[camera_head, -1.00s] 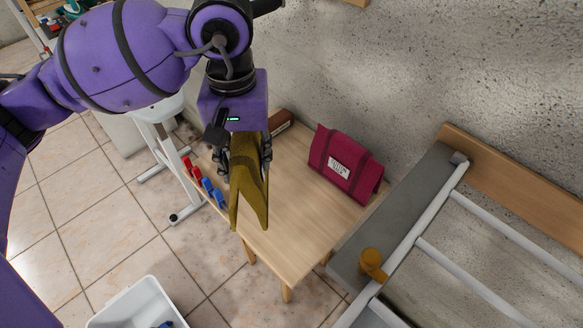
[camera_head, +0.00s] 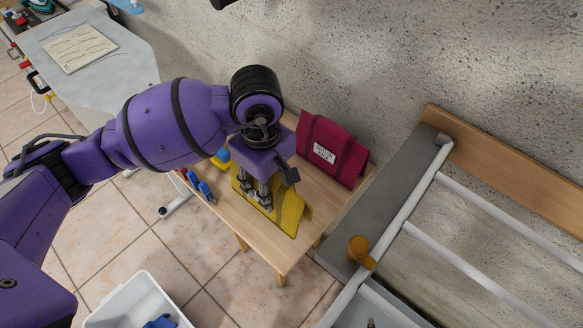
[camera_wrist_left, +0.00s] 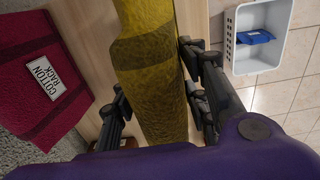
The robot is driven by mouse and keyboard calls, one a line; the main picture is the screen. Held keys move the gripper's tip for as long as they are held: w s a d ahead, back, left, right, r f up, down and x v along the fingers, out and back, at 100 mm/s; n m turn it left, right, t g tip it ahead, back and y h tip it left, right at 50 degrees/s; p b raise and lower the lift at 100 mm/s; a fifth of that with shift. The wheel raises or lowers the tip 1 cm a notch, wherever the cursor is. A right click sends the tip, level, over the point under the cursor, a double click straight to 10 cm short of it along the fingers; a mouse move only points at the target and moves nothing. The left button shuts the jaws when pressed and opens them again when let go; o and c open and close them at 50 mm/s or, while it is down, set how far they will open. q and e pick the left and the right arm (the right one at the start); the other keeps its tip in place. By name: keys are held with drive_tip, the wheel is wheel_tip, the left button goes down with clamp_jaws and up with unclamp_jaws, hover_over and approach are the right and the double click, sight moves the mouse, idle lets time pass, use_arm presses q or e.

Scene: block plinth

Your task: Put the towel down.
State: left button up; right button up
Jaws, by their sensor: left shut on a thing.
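The towel is a mustard-yellow cloth (camera_head: 291,212) in the head view. It lies low over the wooden table (camera_head: 278,252), draped in a folded, tent-like shape; whether it rests on the tabletop is hard to tell. My left gripper (camera_head: 256,196) points down at it and is shut on it. In the left wrist view the towel (camera_wrist_left: 155,80) runs between the fingers of my left gripper (camera_wrist_left: 152,100). My right gripper is not in view.
A dark red cloth labelled "COTTON RACK" (camera_head: 338,150) stands draped at the table's back. Red and blue clips (camera_head: 204,189) lie along the left edge. A white basket (camera_head: 133,300) holds something blue on the floor. A white rail frame (camera_head: 398,232) is at right.

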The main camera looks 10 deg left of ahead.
use_arm(q)
drive_tip(key=shift+f, duration=1.95)
drive_tip(key=shift+f, duration=0.2)
drive_tip(key=o, duration=1.3)
drive_tip(key=shift+o, duration=0.2)
drive_tip(key=shift+r, duration=0.15)
wheel_tip(320, 180, up, 12)
drive_tip(key=shift+r, duration=0.1)
